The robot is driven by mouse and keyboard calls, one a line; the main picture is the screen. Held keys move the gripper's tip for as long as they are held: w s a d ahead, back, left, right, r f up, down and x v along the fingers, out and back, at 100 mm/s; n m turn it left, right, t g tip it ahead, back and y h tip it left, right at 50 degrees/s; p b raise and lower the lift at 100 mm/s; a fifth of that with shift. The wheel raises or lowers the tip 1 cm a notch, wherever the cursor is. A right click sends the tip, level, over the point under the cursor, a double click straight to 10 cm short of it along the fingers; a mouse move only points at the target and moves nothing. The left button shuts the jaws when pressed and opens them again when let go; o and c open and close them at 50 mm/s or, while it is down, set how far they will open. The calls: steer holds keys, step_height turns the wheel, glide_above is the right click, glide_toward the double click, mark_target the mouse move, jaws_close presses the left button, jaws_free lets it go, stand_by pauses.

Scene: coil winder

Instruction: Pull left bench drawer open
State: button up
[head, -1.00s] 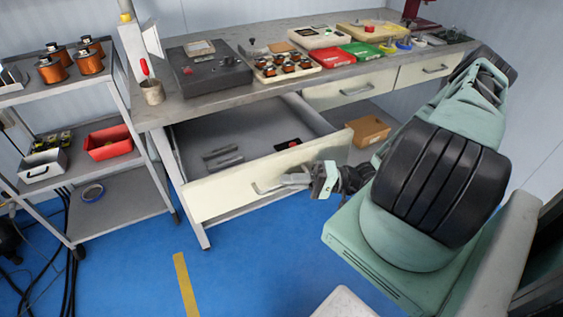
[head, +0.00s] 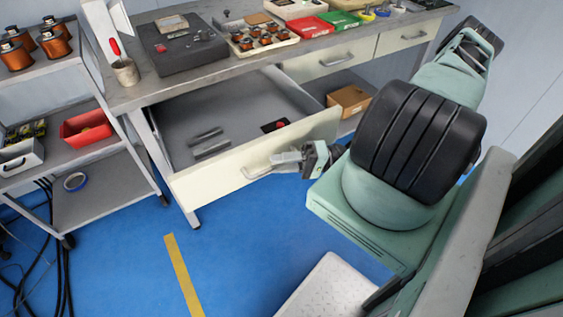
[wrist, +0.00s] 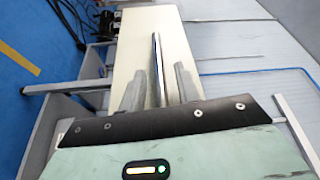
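The left bench drawer (head: 215,171) is pulled well out from under the bench, its pale front tilted across the head view. Its interior shows open from above. My gripper (head: 283,158) is at the right part of the drawer's handle (head: 257,173). In the wrist view, the handle bar (wrist: 157,65) runs between the two grey fingers, with the cream drawer front (wrist: 133,40) behind. The fingers look shut on the handle; their exact contact is hard to see.
Dark bars (head: 210,146) and a small black-and-red item (head: 275,126) lie in the drawer. The grey bench (head: 135,97) carries trays and parts. A cart (head: 110,195) stands at left. A cardboard box (head: 349,99) sits under the bench. Blue floor (head: 235,245) is clear in front.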

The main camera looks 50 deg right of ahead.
steer(key=b+v, duration=0.1)
steer(key=v, duration=1.6)
steer(key=shift+s+d, duration=0.15)
steer(key=shift+d, duration=0.05)
